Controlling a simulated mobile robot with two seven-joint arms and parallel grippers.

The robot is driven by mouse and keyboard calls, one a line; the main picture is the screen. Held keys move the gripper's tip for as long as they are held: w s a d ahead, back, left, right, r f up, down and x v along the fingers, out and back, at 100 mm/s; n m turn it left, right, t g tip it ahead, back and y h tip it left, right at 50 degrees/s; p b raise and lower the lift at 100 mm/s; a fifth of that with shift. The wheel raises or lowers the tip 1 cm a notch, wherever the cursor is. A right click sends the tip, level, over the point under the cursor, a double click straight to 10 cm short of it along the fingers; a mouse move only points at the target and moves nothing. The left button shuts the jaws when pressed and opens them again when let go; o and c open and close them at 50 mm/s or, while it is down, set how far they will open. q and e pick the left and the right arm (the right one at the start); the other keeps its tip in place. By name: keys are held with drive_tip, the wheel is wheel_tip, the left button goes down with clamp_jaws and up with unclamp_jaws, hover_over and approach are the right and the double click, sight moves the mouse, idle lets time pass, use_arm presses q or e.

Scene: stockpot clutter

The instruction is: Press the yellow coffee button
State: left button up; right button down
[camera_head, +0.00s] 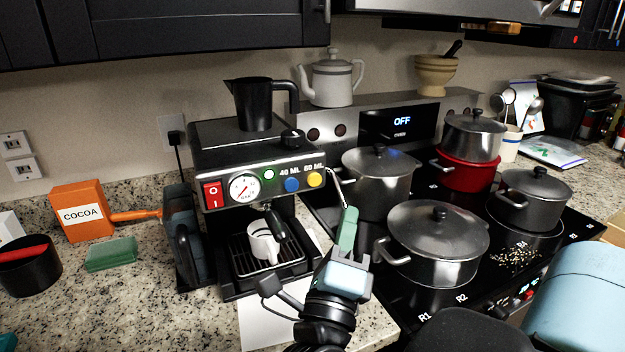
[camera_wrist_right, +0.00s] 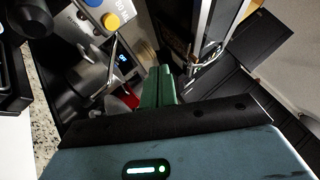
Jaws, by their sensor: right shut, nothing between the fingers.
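In the right wrist view the green fingertips (camera_wrist_right: 158,72) are together. My left gripper is not in view.
A white cup (camera_head: 263,241) stands on the machine's drip tray. A steam wand (camera_head: 335,185) hangs by the panel's right side. Several pots, including a large lidded pot (camera_head: 437,245), fill the stove to the right. A black jug (camera_head: 255,105) stands on top of the machine.

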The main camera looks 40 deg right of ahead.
sight(315, 180)
drive_tip(key=shift+w, duration=0.15)
drive_tip(key=w+d, duration=0.2)
drive_tip(key=w, duration=0.6)
drive_tip(key=shift+d, duration=0.35)
drive_tip(key=shift+w, duration=0.1)
idle(1.3)
idle(0.5)
drive_tip(key=shift+w+d, duration=0.15)
drive_tip(key=shift+w, duration=0.25)
